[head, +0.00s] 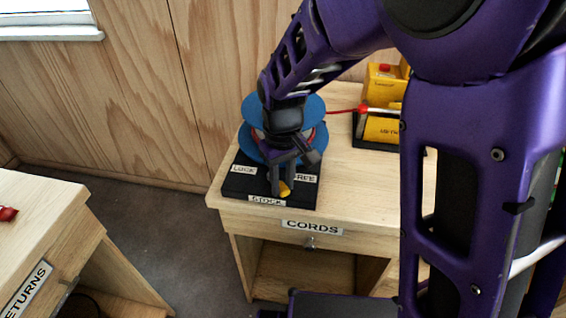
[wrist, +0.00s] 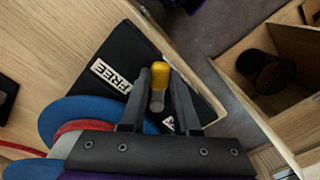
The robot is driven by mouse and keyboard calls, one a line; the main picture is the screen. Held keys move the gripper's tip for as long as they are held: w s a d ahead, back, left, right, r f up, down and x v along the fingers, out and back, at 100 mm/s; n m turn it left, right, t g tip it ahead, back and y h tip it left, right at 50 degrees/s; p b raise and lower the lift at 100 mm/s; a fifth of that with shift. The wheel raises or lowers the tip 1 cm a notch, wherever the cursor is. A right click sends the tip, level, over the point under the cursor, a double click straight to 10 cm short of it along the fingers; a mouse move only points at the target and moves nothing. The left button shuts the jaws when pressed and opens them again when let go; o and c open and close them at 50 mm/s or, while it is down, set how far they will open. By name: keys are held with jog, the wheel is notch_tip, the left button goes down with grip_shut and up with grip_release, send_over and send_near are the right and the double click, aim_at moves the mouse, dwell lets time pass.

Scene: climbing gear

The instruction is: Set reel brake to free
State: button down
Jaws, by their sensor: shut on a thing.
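The cord reel has blue discs (head: 313,104) and red cord, and stands on a black base (head: 240,185) with LOCK, FREE and STOCK labels. The discs also show at the lower left of the wrist view (wrist: 75,108). The brake lever has a yellow knob (head: 285,188), low between the LOCK and FREE labels; in the wrist view the knob (wrist: 158,76) sits between my fingertips. The FREE label (wrist: 110,76) lies left of the knob there. My gripper (head: 281,183) points down at the front of the base and is shut on the lever. My gripper hides part of the reel and the lever's pivot.
The reel stands on a wooden cabinet marked CORDS (head: 312,228). A yellow device (head: 383,128) in a black holder stands to the right, with the red cord leading to it. A RETURNS cabinet (head: 40,240) is at left, with floor between.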

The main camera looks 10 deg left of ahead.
aim_at(284, 186)
jog(key=shift+w+d+n, duration=0.15)
jog(key=shift+n, duration=0.35)
jog(key=c, duration=0.6)
grip_release()
jog(key=shift+c, duration=0.2)
notch_tip(284, 186, up, 18)
jog(key=p, duration=0.3)
jog(key=shift+f, duration=0.25)
